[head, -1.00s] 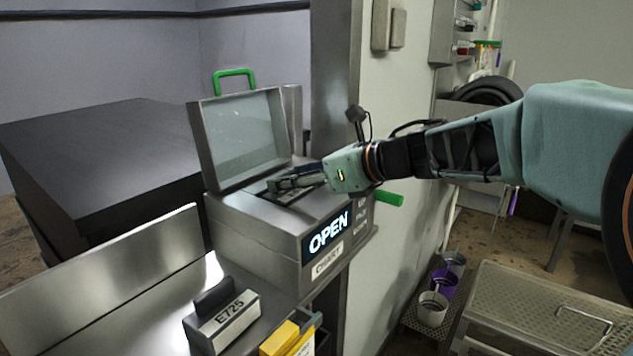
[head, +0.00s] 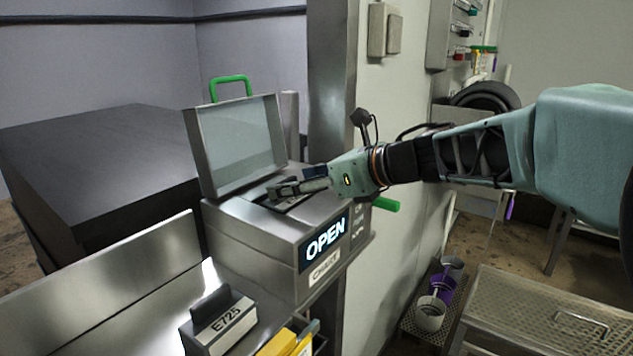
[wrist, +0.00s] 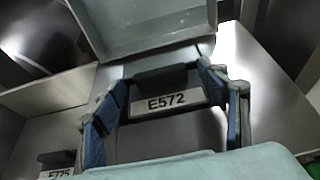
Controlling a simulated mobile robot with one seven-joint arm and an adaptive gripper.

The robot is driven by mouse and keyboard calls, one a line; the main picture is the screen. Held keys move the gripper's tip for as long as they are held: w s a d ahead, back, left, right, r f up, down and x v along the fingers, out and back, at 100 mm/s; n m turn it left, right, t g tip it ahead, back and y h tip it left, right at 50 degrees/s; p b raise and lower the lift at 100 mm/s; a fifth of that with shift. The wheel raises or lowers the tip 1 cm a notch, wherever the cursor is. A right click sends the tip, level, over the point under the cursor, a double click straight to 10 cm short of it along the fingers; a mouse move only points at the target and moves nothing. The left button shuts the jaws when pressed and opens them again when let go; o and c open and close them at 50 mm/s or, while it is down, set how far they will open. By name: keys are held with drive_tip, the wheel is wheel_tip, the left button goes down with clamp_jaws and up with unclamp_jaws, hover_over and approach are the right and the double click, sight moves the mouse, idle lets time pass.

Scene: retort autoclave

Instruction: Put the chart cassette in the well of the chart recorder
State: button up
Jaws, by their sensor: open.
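A chart cassette labelled E572 (wrist: 168,102) with a dark grip lies between my finger pads in the wrist view, and it appears to sit in the recorder's well. The chart recorder (head: 262,238) is a metal box with a lit OPEN sign and its lid (head: 238,145) raised. My gripper (head: 283,190) reaches in from the right, low over the recorder's top; it also shows in the wrist view (wrist: 162,78), spread open around the cassette. In the head view my fingers hide most of the well, so its seating depth cannot be told.
A second cassette, E725 (head: 228,325), stands on the metal bench in front of the recorder, beside a holder with yellow items (head: 280,342). A wall post (head: 335,90) rises right behind the recorder. A dark cabinet (head: 100,150) is at left.

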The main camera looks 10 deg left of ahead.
drive_tip(key=v, duration=1)
drive_tip(key=shift+s+d+r+p, duration=0.2)
drive_tip(key=shift+s+d+p, duration=0.05)
drive_tip(key=shift+s+p, duration=0.05)
